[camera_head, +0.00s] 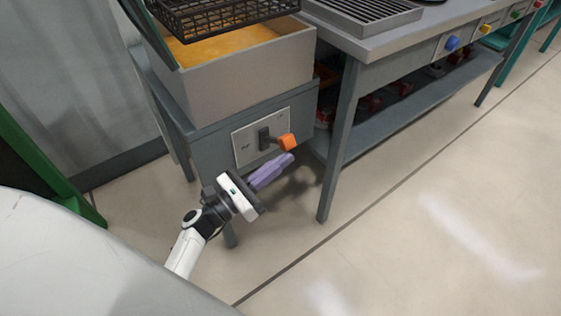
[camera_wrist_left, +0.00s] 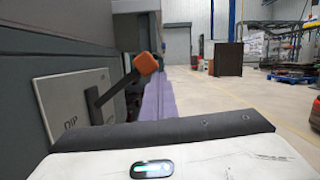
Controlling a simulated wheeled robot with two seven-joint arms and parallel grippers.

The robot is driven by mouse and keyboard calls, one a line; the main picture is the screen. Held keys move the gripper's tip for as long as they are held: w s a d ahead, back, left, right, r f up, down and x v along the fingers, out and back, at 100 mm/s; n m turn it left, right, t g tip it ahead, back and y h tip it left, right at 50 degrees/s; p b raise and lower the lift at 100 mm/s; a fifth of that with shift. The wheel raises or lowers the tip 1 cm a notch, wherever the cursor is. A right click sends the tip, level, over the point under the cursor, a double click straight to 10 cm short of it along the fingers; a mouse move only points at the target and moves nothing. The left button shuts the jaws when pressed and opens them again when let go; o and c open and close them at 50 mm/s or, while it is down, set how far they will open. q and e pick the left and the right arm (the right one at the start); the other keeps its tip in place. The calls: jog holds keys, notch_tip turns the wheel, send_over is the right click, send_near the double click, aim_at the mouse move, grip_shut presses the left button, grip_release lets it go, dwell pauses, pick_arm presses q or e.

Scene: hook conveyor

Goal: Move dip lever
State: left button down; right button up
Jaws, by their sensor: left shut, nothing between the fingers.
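The dip lever has an orange knob (camera_head: 287,141) on a dark arm, set on a pale plate (camera_head: 245,148) on the front of the grey tank stand. In the left wrist view the knob (camera_wrist_left: 146,63) stands out from the plate (camera_wrist_left: 75,105), which reads "DIP". My left gripper (camera_head: 288,160) has purple fingers, shut and empty, with the tips just below the knob in the head view. In the left wrist view the fingers (camera_wrist_left: 153,100) show beneath the knob. I cannot tell whether they touch it. My right gripper is not in view.
A grey tank (camera_head: 240,85) with orange liquid stands above the plate, with a black wire basket (camera_head: 215,14) over it. A grey bench (camera_head: 385,42) with a lower shelf stands to the right, its front leg (camera_head: 338,150) near my gripper. Open floor (camera_head: 430,210) lies in front.

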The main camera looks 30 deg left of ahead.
pick_arm(q)
jog(key=shift+w+r, duration=0.1)
jog(key=shift+r, duration=0.4)
jog(key=v, duration=1)
jog(key=shift+s+f, duration=0.25)
jog(key=shift+f, duration=0.2)
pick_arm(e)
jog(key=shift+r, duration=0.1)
